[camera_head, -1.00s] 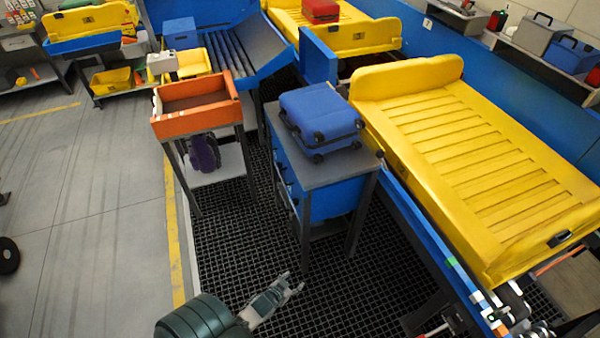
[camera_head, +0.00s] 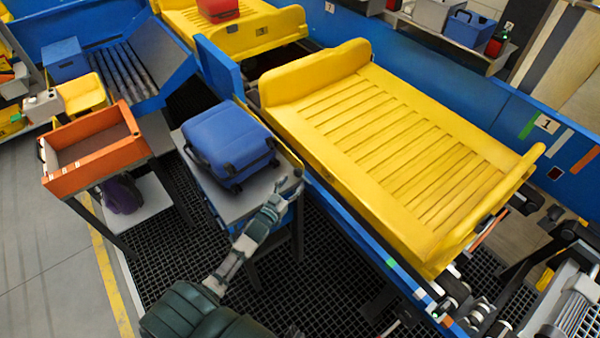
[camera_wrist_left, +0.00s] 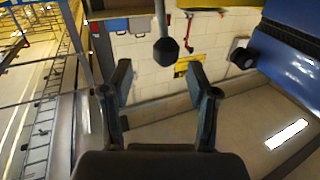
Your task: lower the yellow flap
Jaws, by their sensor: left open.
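The large yellow tray (camera_head: 385,150) lies on the blue conveyor in the head view. It has a raised yellow wall at its far left end (camera_head: 318,76) and another at its near right end (camera_head: 492,222). I cannot tell which yellow part is the hinged flap. My left gripper (camera_head: 290,182) is open and empty, at the right side of the blue suitcase, apart from both raised walls. In the left wrist view its two fingers (camera_wrist_left: 160,82) are spread, with a dark knob on a rod beyond them. My right gripper is not in view.
The blue suitcase (camera_head: 229,143) lies on a grey-topped stand (camera_head: 240,203) left of the conveyor. An orange open box (camera_head: 92,150) stands further left. The conveyor's blue side rail (camera_head: 352,228) runs between my arm and the tray. Rollers and machinery (camera_head: 565,310) fill the lower right.

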